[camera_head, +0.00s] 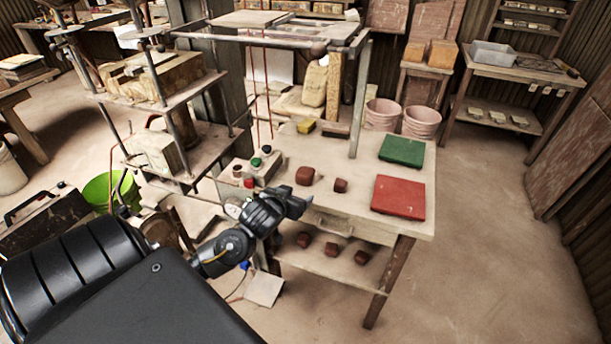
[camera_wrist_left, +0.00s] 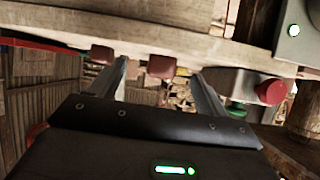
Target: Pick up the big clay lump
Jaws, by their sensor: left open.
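The big clay lump (camera_head: 305,176) is a reddish-brown block on the wooden table, to the right of the button box. A smaller clay lump (camera_head: 340,185) lies just right of it. My left gripper (camera_head: 297,204) is in front of the big lump at the table's near edge, apart from it. In the left wrist view, which looks upside down, the big lump (camera_wrist_left: 162,67) appears between the open fingers of the left gripper (camera_wrist_left: 160,70). The smaller lump (camera_wrist_left: 102,54) shows left of it, by one finger. My right gripper is out of view.
The button box (camera_head: 262,167) stands left of the big lump; its red button (camera_wrist_left: 271,92) shows in the wrist view. A green mat (camera_head: 402,151) and a red mat (camera_head: 398,197) lie at the table's right. Several clay lumps (camera_head: 332,249) sit on the shelf below. A metal press frame (camera_head: 360,95) rises behind.

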